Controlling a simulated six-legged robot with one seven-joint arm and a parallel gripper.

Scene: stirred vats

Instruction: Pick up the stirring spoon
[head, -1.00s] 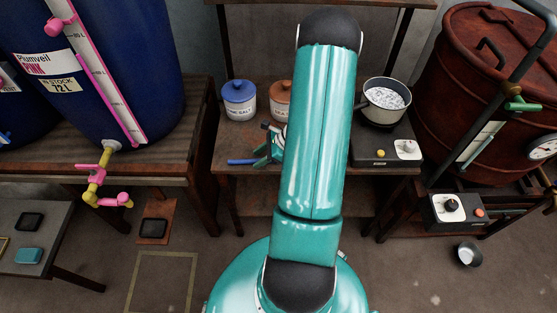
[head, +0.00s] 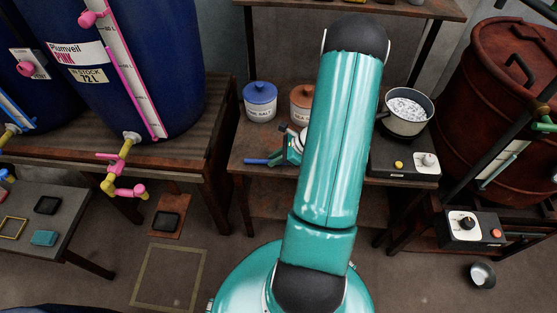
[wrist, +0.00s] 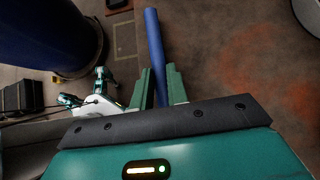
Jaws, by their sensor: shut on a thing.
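The stirring spoon (head: 256,161) shows as a blue handle at the front edge of the middle bench, left of my arm. My gripper (head: 281,159) is at the handle's right end, partly hidden behind my arm. In the wrist view, the blue handle (wrist: 153,42) runs between the two green fingers of my gripper (wrist: 160,88), which are shut on it. Its free end sticks out past the fingertips over the floor. The spoon's other end is hidden, and I cannot tell whether it still touches the bench.
A blue-lidded jar (head: 260,101) and an orange-lidded jar (head: 302,104) stand behind my gripper. A pot of white contents (head: 407,110) sits on a hotplate (head: 405,163) to the right. A blue vat (head: 125,75) stands left, a rusty vat (head: 500,110) right. Floor lies open in front.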

